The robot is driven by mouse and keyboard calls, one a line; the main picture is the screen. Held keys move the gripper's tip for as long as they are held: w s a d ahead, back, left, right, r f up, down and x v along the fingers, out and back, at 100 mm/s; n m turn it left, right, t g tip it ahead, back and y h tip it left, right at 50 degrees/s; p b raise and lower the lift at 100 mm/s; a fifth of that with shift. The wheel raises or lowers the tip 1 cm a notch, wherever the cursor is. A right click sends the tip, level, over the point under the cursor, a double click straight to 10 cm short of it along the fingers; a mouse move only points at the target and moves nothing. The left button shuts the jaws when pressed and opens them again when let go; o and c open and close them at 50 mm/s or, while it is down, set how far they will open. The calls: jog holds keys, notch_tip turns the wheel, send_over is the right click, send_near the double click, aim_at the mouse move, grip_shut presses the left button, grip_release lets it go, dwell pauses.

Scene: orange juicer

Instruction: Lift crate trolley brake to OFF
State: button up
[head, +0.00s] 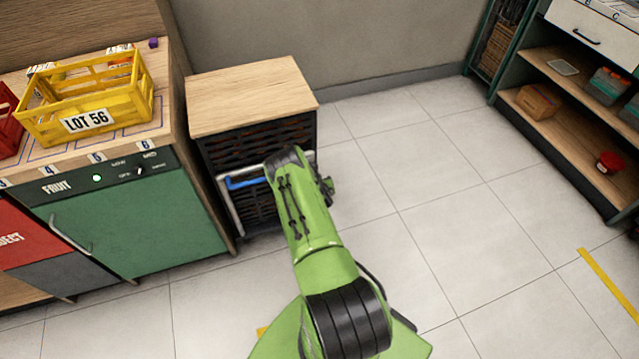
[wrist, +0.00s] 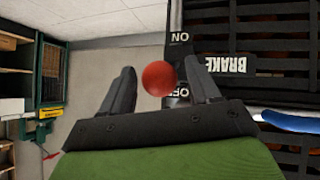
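The crate trolley has a wooden top (head: 250,95) and black slatted sides and stands just beyond my arm in the head view. Its brake knob is a red ball (wrist: 158,78) in the wrist view. A gap shows beside the left finger, so the gripper is open. An ON label (wrist: 179,39) and a partly hidden OFF label (wrist: 178,92) are near the knob, beside a BRAKE plate (wrist: 232,65). In the head view my arm hides the knob.
A blue handle bar (head: 246,182) crosses the trolley's front. A green cabinet (head: 140,225) with a yellow LOT 56 crate (head: 87,122) on top stands left of it. Open floor (head: 440,210) lies right, with shelves (head: 560,115) at the far right.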

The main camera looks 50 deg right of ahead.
jog(key=p+v, duration=0.3)
jog(key=v, duration=1.3)
jog(key=shift+p, duration=0.35)
